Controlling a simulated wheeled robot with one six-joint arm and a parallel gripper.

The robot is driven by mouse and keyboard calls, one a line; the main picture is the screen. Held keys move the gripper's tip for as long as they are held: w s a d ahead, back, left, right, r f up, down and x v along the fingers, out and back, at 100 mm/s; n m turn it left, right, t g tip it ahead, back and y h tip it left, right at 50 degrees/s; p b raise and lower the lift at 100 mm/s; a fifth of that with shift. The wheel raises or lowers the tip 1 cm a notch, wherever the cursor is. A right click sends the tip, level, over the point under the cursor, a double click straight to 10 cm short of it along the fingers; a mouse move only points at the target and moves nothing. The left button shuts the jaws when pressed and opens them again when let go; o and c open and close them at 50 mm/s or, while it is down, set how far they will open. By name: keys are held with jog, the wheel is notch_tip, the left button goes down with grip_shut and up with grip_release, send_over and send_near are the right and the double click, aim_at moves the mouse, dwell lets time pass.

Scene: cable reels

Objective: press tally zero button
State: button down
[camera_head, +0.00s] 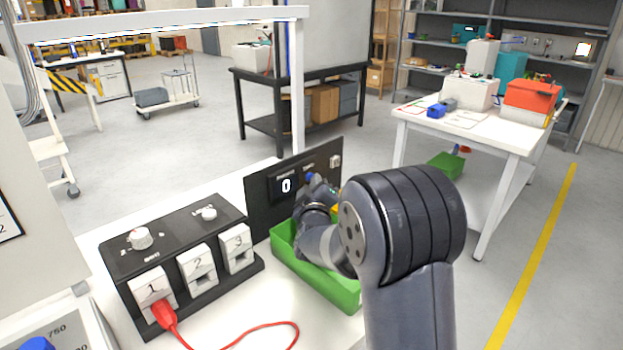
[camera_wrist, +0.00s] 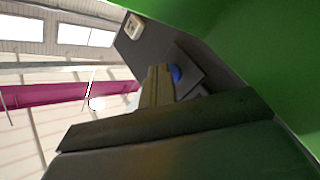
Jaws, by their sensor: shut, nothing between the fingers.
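The tally panel (camera_head: 262,217) is a black upright board at the back of the white bench, with a display (camera_head: 286,186) reading 0. A blue button (camera_head: 309,177) sits on the panel to the right of the display. My gripper (camera_head: 316,182) is shut and empty, its tips right at the button. In the wrist view, the shut fingers (camera_wrist: 158,72) point toward the panel and overlap part of the blue button (camera_wrist: 176,74). I cannot tell whether the tips touch it. My wrist and arm hide the panel's lower right part in the head view.
A green bin (camera_head: 290,262) stands below my arm in front of the panel; its green side also fills the upper right of the wrist view (camera_wrist: 250,40). A black box with numbered sockets (camera_head: 185,240) and a red plug (camera_head: 164,316) with cable is to the left.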

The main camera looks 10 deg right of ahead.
jog(key=shift+s+d+b, duration=0.3)
jog(key=shift+s+d, duration=0.1)
jog(key=shift+s, duration=0.2)
jog(key=s+d+b, duration=0.1)
jog(key=s, duration=0.1)
jog(key=s+d+b, duration=0.1)
jog(key=s+d, duration=0.1)
dwell(0.3)
jog(key=shift+w+a, duration=0.1)
dwell(0.5)
jog(key=shift+w+a+r+p, duration=0.1)
jog(key=shift+w+a+p, duration=0.4)
jog(key=shift+w, duration=0.1)
jog(key=shift+w+r+p, duration=0.1)
jog(key=shift+p, duration=0.9)
jog(key=shift+s+d+f+b, duration=0.1)
jog(key=shift+s+d+b, duration=0.7)
jog(key=shift+s, duration=0.4)
jog(key=shift+s+d+f+b, duration=0.1)
jog(key=shift+s+d+b, duration=0.45)
jog(key=shift+s+d, duration=0.5)
